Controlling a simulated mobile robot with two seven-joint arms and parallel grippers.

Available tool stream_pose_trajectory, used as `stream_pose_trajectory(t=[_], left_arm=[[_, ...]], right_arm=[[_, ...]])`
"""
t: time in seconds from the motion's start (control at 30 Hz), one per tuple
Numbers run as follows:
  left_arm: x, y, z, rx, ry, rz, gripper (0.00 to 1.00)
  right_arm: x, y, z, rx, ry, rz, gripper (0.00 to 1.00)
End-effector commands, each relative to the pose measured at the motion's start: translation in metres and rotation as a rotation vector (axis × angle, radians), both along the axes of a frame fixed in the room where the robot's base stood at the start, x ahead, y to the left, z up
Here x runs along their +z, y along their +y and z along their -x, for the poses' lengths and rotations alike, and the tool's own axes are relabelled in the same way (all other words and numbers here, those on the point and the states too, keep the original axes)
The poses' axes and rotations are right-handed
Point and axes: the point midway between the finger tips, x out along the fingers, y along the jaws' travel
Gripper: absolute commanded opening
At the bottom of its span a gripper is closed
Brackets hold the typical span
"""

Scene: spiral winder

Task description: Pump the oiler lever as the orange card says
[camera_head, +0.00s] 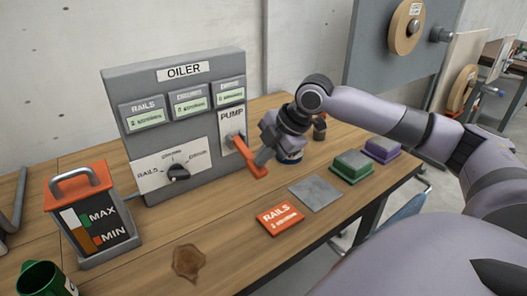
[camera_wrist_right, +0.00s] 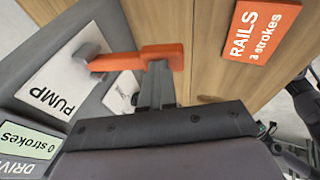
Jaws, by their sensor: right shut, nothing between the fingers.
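The grey oiler panel (camera_head: 190,68) stands upright at the back of the table. Its orange pump lever (camera_head: 243,156) sticks out and slopes down; it also shows in the wrist view (camera_wrist_right: 140,58). My right gripper (camera_head: 262,158) is shut and empty, its fingertips at the lever's outer end (camera_wrist_right: 160,72); I cannot tell whether they touch. The selector knob (camera_head: 178,172) sits below the counters (camera_head: 145,116). My left gripper is out of view.
A grey plate (camera_head: 315,193), a green block (camera_head: 351,165) and a purple block (camera_head: 383,150) lie right of the lever. A brown stain (camera_head: 187,262) marks the front.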

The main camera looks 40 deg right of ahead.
Motion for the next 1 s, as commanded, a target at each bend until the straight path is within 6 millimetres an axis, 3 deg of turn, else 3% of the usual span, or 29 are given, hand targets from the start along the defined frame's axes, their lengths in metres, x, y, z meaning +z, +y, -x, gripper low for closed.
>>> stream_pose_trajectory(t=[0.13,0.77,1.0], left_arm=[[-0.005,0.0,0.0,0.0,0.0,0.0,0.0],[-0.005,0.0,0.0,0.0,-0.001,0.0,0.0],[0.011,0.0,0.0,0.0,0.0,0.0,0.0]], right_arm=[[-0.008,0.0,0.002,0.0,-0.03,0.005,0.0],[-0.009,0.001,0.002,0.0,-0.054,0.006,0.0],[0.003,0.003,0.001,0.001,-0.053,0.006,0.0]])
